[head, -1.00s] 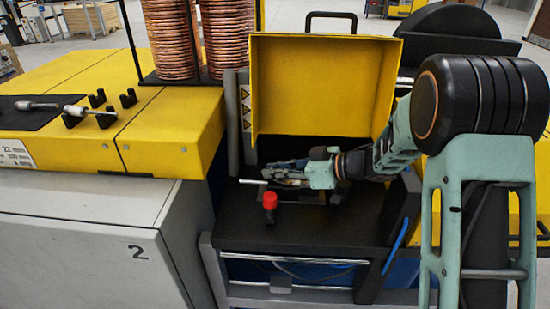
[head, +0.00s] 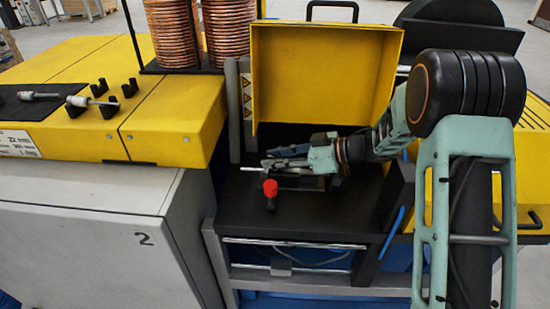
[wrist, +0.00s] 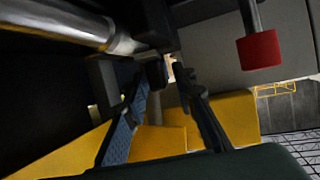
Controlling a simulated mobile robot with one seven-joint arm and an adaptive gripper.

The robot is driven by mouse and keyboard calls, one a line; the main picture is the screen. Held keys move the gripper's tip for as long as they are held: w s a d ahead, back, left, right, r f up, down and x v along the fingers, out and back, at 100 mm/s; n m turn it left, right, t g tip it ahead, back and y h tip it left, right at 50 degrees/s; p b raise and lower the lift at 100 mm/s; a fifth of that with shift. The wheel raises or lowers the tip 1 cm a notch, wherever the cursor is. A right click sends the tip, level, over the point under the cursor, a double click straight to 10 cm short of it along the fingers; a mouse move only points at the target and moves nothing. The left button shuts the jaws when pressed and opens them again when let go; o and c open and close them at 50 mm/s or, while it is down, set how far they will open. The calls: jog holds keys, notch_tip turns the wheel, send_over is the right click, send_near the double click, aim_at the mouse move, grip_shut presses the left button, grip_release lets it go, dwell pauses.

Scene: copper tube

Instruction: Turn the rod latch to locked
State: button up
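A red knob (head: 270,188) on a short dark stem stands at the front of the black bench top; it also shows at the upper right of the wrist view (wrist: 258,50). A thin silver rod (head: 252,168) points left beside my fingertips, and a thick silver rod (wrist: 70,25) crosses the upper left of the wrist view. I cannot tell which part is the rod latch. My gripper (head: 272,159) is behind the red knob, under the raised yellow cover. In the wrist view its fingers (wrist: 165,88) are apart, with no held object visible between them. The fixture behind the gripper is partly hidden.
The open yellow cover (head: 325,75) stands behind my gripper. A yellow cabinet (head: 165,125) with black clips is on the left, with copper coils (head: 228,40) behind.

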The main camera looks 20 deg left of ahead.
notch_tip(320, 180, up, 10)
dwell(0.7)
